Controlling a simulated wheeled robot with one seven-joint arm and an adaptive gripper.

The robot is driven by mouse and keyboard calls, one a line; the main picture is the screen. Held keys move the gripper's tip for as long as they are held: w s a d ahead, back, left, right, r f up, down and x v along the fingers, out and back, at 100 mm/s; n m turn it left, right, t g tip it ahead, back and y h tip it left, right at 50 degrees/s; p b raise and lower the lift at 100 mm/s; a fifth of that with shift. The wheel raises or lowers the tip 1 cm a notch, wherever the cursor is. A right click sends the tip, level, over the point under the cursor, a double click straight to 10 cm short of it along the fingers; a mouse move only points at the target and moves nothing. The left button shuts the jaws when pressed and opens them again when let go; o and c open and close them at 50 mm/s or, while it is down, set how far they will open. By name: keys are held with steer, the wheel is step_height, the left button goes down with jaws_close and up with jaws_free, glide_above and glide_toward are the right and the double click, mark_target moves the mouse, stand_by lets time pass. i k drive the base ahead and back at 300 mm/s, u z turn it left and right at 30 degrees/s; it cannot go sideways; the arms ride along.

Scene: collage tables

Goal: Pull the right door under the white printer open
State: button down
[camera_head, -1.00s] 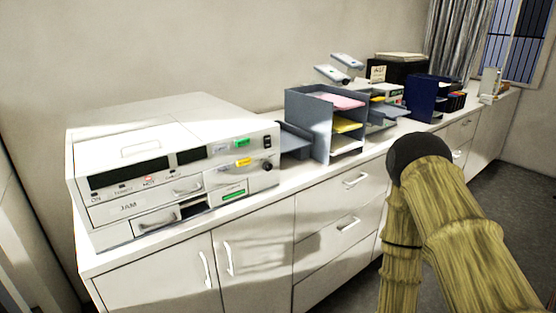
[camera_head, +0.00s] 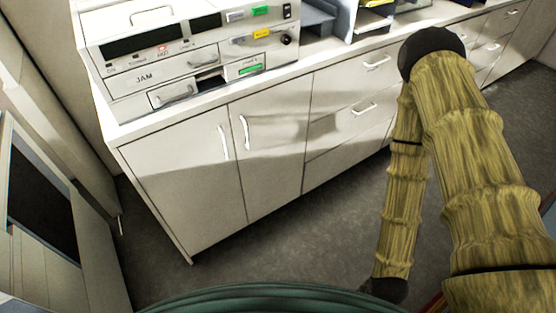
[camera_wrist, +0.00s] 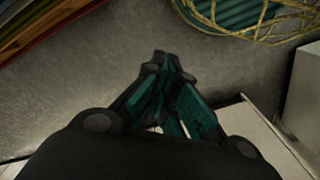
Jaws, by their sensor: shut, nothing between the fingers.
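The white printer (camera_head: 150,60) stands on the left end of the white counter. Under it are two shut cabinet doors side by side. The right door (camera_head: 275,145) has a vertical white handle (camera_head: 244,133) near its left edge; the left door (camera_head: 185,185) has its handle (camera_head: 223,142) near its right edge. My gripper (camera_wrist: 160,62) shows in the wrist view, shut and empty over the grey floor, with dark and teal fingers. In the head view my bamboo-like arm is at the right, well apart from the doors, and the gripper itself is not clearly seen.
Drawers (camera_head: 350,110) with horizontal handles sit right of the right door. Grey floor (camera_head: 290,235) in front of the cabinet is clear. A grey-white unit with a dark panel (camera_head: 45,205) stands at the left. Paper trays (camera_head: 370,20) stand on the counter.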

mark_target(269, 126)
steer(key=k, duration=1.3)
steer(key=u, duration=0.7)
steer(key=i, duration=1.45)
steer(key=z, duration=0.65)
